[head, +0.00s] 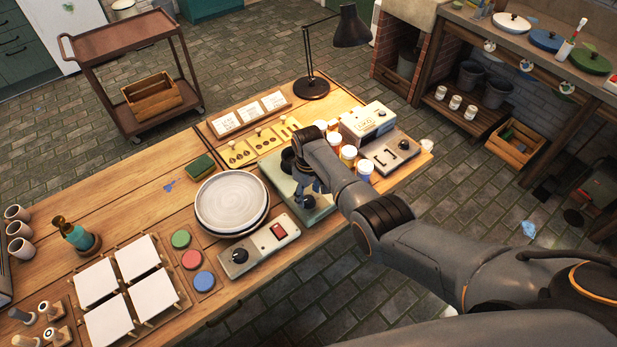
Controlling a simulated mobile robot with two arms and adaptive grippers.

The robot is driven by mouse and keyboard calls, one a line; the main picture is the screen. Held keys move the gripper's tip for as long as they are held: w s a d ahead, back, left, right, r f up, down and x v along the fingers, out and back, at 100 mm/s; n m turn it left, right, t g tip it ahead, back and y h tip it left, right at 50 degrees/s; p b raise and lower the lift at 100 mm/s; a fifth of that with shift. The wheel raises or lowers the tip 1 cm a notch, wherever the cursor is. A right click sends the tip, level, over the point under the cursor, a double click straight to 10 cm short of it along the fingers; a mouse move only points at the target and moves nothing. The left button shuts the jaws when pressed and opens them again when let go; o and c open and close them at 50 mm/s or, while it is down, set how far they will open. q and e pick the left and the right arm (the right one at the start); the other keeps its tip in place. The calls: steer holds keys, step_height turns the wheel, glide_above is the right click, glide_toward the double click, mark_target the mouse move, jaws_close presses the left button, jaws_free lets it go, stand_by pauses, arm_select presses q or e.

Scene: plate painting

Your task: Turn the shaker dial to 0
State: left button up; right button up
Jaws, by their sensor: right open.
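My right gripper (308,188) hangs over a green box-shaped device (318,213) near the table's front edge, right of the middle. It is open, and its fingers are small and partly covered by my arm. My wrist hides much of the green device, so I cannot see its dial clearly or tell whether the fingers touch it. I cannot tell for sure which device is the shaker, nor read any dial setting. My left gripper is not in view.
Stacked round plates (232,198) sit just left of the green device. Several small jars (348,154) and a grey machine (390,151) stand to its right. A black lamp (312,86) stands behind. Bare wood (150,200) shows left of the plates.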

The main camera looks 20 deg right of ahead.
mark_target(309, 199)
step_height(309, 199, up, 10)
steer(key=shift+r, duration=0.15)
stand_by(0.6)
steer(key=s+d+f+m+t, duration=0.1)
steer(key=s+d+f, duration=0.1)
steer(key=s+f, duration=0.5)
steer(key=s+d+r+m+t, duration=0.15)
steer(key=s+r, duration=0.25)
steer(key=s, duration=0.9)
steer(key=s+r+m+t, duration=0.15)
steer(key=s+r, duration=0.35)
steer(key=s, duration=0.8)
step_height(309, 199, down, 33)
steer(key=s+g+b, duration=0.2)
steer(key=b, duration=0.4)
steer(key=s+d+f+g+b, duration=0.1)
steer(key=s+d+f+b, duration=0.2)
steer(key=s+f, duration=1.3)
step_height(309, 199, down, 4)
steer(key=shift+s+r+b, duration=0.1)
steer(key=shift+s+b, duration=0.1)
steer(key=shift+b, duration=0.5)
